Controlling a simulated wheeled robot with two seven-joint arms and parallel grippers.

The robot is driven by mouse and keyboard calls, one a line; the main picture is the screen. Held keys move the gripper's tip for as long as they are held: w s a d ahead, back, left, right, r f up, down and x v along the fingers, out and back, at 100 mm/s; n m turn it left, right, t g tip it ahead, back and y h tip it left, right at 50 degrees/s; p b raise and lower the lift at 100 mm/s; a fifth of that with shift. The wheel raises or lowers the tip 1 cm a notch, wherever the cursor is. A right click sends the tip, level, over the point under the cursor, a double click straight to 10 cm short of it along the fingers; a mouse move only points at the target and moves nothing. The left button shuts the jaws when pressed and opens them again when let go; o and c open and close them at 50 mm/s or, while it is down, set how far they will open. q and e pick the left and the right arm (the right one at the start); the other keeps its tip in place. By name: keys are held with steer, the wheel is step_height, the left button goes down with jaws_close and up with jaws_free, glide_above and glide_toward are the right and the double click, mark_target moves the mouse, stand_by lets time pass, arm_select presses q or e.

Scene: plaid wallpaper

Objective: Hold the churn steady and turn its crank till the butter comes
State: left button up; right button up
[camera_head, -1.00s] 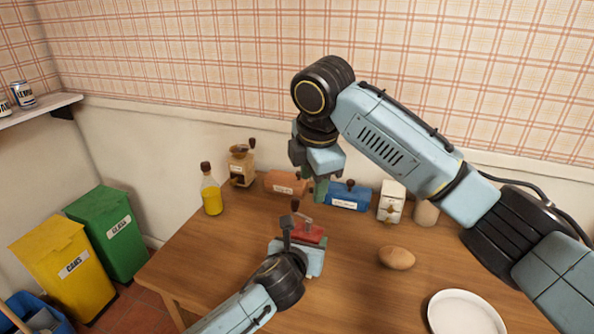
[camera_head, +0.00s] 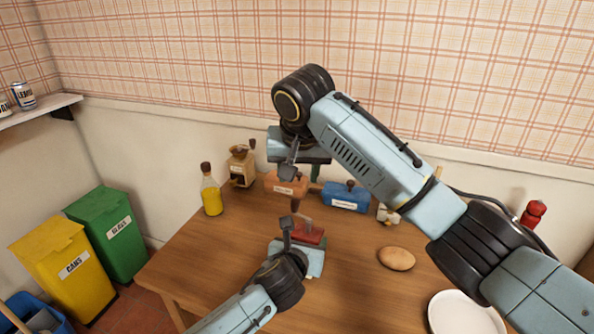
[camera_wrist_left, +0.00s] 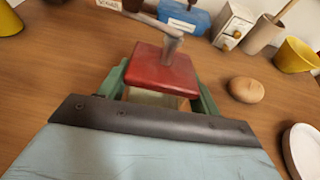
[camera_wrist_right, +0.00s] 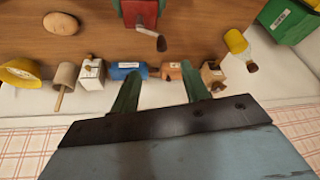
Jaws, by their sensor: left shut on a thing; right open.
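The churn (camera_head: 311,236) stands on the table, with a red lid and a paler body. Its lid also shows in the left wrist view (camera_wrist_left: 158,72). A crank with a brown knob (camera_head: 295,205) rises from the lid; the knob also shows in the right wrist view (camera_wrist_right: 161,44). My left gripper (camera_wrist_left: 160,92) is shut on the churn's body, one green finger on each side. My right gripper (camera_wrist_right: 160,88) is open and empty, apart from the crank, above the back of the table. The inside of the churn is hidden by its lid.
Behind the churn stand an oil bottle (camera_head: 211,195), a grinder (camera_head: 241,168), an orange box (camera_head: 282,186) and a blue box (camera_head: 345,197). A brown potato-like lump (camera_head: 397,258) and a white plate (camera_head: 465,314) are to the right. The tabletop between churn and lump is clear.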

mark_target(295, 201)
steer(key=w+f, duration=0.1)
steer(key=f, duration=0.2)
steer(key=w+f+m, duration=0.1)
steer(key=w+f, duration=0.1)
steer(key=f, duration=0.2)
steer(key=w+f+m, duration=0.1)
steer(key=w+f, duration=0.1)
steer(key=f, duration=0.2)
steer(key=shift+a, duration=0.4)
